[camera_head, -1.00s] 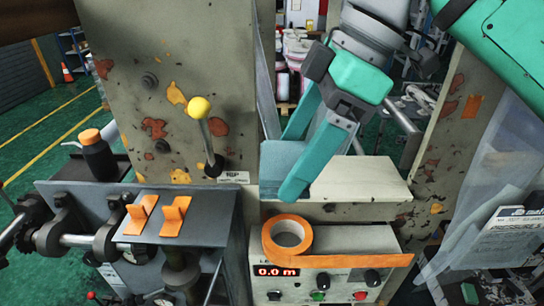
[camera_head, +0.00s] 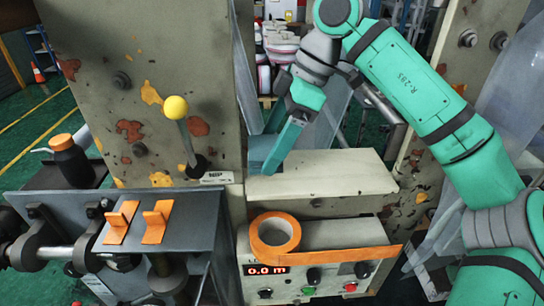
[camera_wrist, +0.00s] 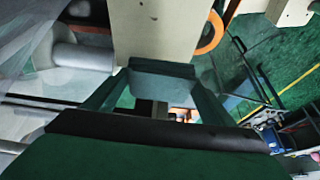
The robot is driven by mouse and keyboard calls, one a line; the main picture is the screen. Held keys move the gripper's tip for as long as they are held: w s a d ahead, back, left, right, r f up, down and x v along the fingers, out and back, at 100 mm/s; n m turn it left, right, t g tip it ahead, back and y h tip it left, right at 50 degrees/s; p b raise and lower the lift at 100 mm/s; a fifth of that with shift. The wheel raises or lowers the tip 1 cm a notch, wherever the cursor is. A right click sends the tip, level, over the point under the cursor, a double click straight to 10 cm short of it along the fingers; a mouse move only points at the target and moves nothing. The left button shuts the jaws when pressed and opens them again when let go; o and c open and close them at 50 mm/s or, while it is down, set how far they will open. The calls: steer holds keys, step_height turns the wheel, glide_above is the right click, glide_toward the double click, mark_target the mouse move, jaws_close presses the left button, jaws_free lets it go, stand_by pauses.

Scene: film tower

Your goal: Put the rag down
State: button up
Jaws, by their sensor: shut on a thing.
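The rag (camera_head: 259,153) is a small blue-grey piece held between the fingers of my gripper (camera_head: 270,150). In the head view it is at the left end of a pale ledge (camera_head: 330,176), beside the rusty post. I cannot tell whether it touches the ledge. In the wrist view the rag (camera_wrist: 160,70) spans the gap between both fingers. My gripper is shut on it and tilts down to the left. The near finger covers part of the rag in the head view.
A yellow-knobbed lever (camera_head: 175,108) stands left of my gripper. An orange tape roll (camera_head: 275,236) lies on the control box (camera_head: 340,233) below the ledge. A dark bottle with an orange cap (camera_head: 72,160) and orange switches (camera_head: 155,222) are at left. The ledge's right part is clear.

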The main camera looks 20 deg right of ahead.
steer(key=shift+w+d+f, duration=0.15)
steer(key=shift+w+f, duration=0.1)
steer(key=shift+f, duration=0.15)
steer(key=shift+w+d+f, duration=0.1)
steer(key=shift+w+f, duration=0.05)
steer(key=shift+f, duration=0.8)
steer(key=shift+w+f, duration=0.15)
steer(key=shift+f, duration=0.75)
steer(key=shift+f, duration=0.2)
steer(key=o, duration=0.9)
steer(key=shift+r, duration=0.15)
steer(key=v, duration=1.2)
steer(key=shift+s+r, duration=0.1)
